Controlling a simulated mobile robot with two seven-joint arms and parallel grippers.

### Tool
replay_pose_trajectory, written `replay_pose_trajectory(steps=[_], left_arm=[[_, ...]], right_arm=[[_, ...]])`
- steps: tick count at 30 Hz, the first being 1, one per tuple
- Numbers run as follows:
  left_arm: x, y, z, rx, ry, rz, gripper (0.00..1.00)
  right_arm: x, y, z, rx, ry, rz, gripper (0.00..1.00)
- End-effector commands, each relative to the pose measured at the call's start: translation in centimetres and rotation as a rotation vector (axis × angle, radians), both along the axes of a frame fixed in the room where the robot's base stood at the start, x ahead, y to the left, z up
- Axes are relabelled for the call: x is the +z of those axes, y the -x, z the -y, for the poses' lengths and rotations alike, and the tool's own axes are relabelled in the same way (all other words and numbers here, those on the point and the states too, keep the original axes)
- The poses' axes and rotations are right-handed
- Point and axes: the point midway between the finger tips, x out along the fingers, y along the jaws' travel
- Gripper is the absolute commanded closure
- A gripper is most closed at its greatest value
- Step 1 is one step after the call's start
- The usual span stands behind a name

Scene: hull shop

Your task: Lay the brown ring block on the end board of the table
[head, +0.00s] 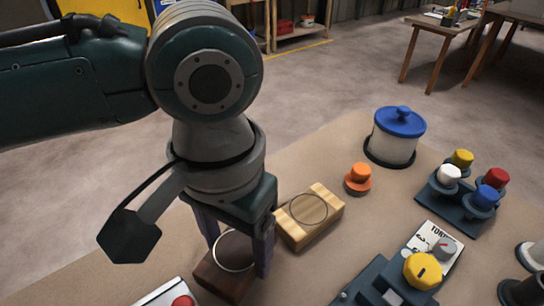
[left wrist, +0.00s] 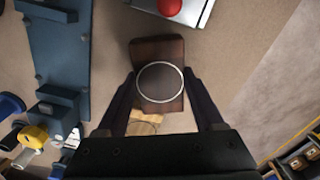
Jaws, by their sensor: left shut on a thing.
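The brown ring block (head: 218,281), dark wood with a pale ring on its top, is between the two fingers of my left gripper (head: 237,256). The gripper is shut on it from both sides. In the left wrist view the block (left wrist: 158,48) shows between the fingertips (left wrist: 160,82), with its far end sticking out beyond them. I cannot tell whether its underside touches the table (head: 330,150). I cannot make out a separate end board on the tabletop. My right gripper is not in view.
A pale wood block (head: 309,215) with a dark circle lies close right of the gripper. An orange knob (head: 358,178), a blue-lidded jar (head: 395,138) and a rack of coloured knobs (head: 464,192) stand beyond. A red-button box (head: 172,296) is at front left.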

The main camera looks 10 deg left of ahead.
Motion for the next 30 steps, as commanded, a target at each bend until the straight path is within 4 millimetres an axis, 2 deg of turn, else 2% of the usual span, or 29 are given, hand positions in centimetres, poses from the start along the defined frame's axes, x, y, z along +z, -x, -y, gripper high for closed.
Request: replay_pose_trajectory(steps=[1, 3, 15, 16, 24, 30], left_arm=[[-1.2, 0.0, 0.0, 0.001, -0.001, -0.002, 0.91], [-1.8, 0.0, 0.0, 0.001, -0.002, 0.0, 0.91], [-2.2, 0.0, 0.0, 0.001, 0.0, 0.001, 0.91], [-2.3, 0.0, 0.0, 0.001, 0.0, 0.001, 0.3], [-2.2, 0.0, 0.0, 0.001, 0.0, 0.001, 0.01], [-2.2, 0.0, 0.0, 0.001, -0.001, 0.001, 0.01]], right_arm=[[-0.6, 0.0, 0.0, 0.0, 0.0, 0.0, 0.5], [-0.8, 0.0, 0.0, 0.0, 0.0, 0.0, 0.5], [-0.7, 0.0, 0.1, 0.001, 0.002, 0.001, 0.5], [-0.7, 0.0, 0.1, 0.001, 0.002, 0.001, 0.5], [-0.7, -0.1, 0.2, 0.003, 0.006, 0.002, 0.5], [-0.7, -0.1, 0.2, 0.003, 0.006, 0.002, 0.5]])
